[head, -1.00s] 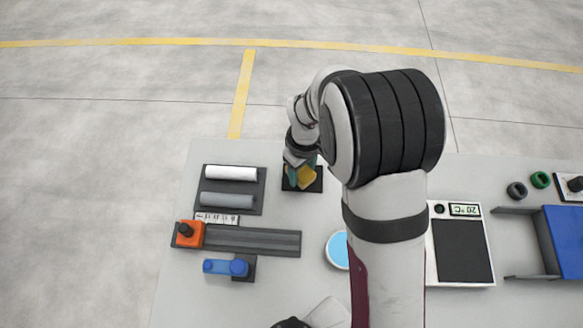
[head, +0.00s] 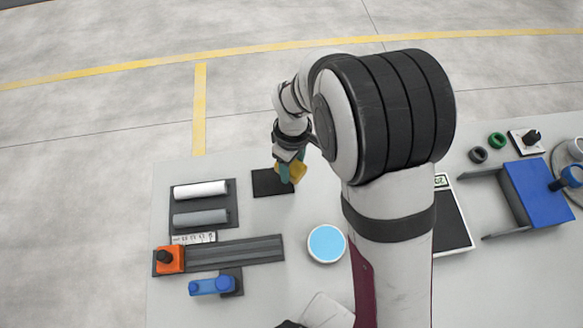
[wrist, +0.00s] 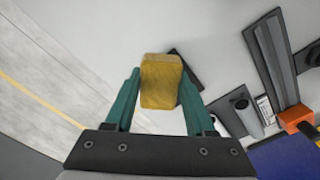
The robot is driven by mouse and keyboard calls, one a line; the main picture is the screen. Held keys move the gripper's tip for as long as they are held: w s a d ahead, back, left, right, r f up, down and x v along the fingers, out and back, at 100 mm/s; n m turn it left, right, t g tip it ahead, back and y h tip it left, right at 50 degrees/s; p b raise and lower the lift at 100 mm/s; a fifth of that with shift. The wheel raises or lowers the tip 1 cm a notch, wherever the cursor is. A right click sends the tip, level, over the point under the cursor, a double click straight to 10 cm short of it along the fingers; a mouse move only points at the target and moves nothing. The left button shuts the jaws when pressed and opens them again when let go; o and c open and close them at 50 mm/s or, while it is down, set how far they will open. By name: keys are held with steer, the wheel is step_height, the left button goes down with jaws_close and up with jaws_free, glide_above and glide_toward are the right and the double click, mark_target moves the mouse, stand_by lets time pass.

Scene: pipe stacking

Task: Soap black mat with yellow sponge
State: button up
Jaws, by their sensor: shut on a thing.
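My gripper (head: 288,168) has teal fingers and is shut on the yellow sponge (head: 298,172). In the wrist view the sponge (wrist: 160,85) sits between the two fingers. The black mat (head: 268,184) lies flat on the table. In the head view the sponge overlaps the mat's right edge. In the wrist view the mat (wrist: 188,88) shows partly behind the sponge, to its right. I cannot tell whether the sponge touches the table. A round white dish with light blue content (head: 327,243) stands nearer, to the right of the mat.
A dark holder with a white and a grey cylinder (head: 200,189) lies left of the mat. A dark rail with an orange block (head: 170,259) and a blue piece (head: 212,285) lie nearer. A blue-topped stand (head: 540,192) is at the right. Table between mat and dish is clear.

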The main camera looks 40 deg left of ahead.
mark_target(293, 165)
steer(key=shift+r, duration=1.75)
steer(key=shift+w, duration=0.1)
steer(key=w+d+r+m, duration=0.5)
steer(key=d, duration=0.3)
steer(key=w+d+r+m, duration=0.4)
steer(key=w+d+r, duration=0.15)
steer(key=d, duration=0.25)
steer(key=d+r+m, duration=0.4)
steer(key=d, duration=0.3)
steer(key=d+r+m, duration=0.5)
steer(key=d, duration=0.3)
steer(key=shift+s+r, duration=0.25)
steer(key=shift+s, duration=0.05)
